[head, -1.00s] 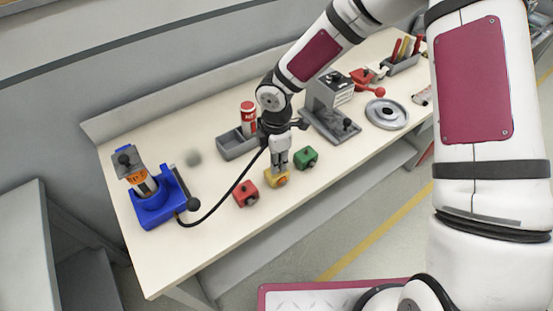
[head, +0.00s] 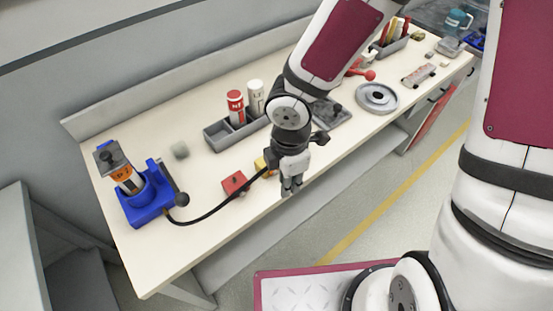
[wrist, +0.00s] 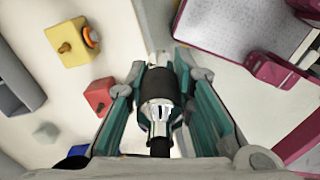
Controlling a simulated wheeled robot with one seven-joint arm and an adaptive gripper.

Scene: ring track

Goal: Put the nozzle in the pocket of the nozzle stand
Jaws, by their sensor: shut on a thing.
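My gripper (head: 290,188) is shut on the nozzle, over the front edge of the bench. The nozzle (wrist: 160,105) shows in the wrist view between the teal fingers, with a black collar and a shiny metal part. In the head view, the nozzle is mostly hidden by my gripper. A black hose (head: 222,206) runs from beside a blue unit (head: 147,205) at the bench's left end to my gripper. A grey fixture (head: 333,113) stands behind my arm, mostly covered. I cannot tell which of these is the nozzle stand, and I see no pocket clearly.
A red block (head: 233,183) and a partly hidden yellow block (head: 261,164) lie left of my gripper. A grey tray (head: 216,137) holds red and white bottles. A grey round dish (head: 377,98) sits to the right. The bench's front left is mostly clear except for the hose.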

